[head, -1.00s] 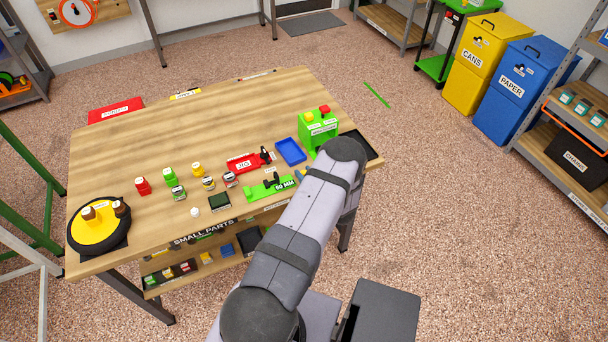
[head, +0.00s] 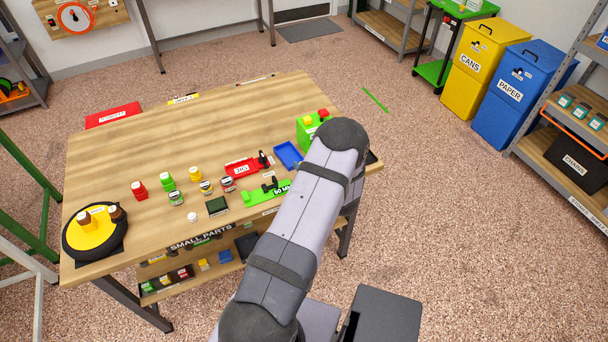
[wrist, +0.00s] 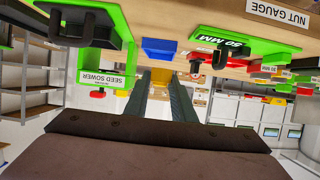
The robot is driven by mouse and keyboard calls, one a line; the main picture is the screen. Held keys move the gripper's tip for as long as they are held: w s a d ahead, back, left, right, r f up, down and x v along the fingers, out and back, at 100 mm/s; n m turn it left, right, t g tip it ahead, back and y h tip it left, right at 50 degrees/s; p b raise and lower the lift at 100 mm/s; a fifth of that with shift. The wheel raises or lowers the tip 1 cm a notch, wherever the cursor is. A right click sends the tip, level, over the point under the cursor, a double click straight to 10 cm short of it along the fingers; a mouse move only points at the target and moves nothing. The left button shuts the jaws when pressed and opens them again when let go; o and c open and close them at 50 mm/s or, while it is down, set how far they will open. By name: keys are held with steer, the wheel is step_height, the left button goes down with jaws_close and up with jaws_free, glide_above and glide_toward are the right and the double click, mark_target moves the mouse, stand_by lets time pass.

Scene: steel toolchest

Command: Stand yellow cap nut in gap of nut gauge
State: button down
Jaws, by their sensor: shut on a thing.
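My gripper (wrist: 163,82) shows in the wrist view, its two dark fingers reaching away from the camera. It is shut on a yellow thing, taken to be the yellow cap nut (wrist: 163,74), which shows only as a small patch between the fingertips. In the head view my arm hides the gripper and the nut. The nut gauge, a green plate marked 50 MM with a black upright part (head: 266,193), lies near the table's front edge. In the wrist view the gauge (wrist: 255,42) appears upside down, right of the fingers and apart from them. Its gap is not clear.
A blue tray (head: 288,154) and a red jig (head: 240,169) lie behind the gauge. The green seed sower (head: 305,132) is partly hidden by my arm. Several small jars and bottles stand left of the gauge, and a yellow turntable (head: 88,238) farther left. The table's back middle is clear.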

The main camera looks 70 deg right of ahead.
steer(key=shift+r+b, duration=0.35)
steer(key=shift+r, duration=1.55)
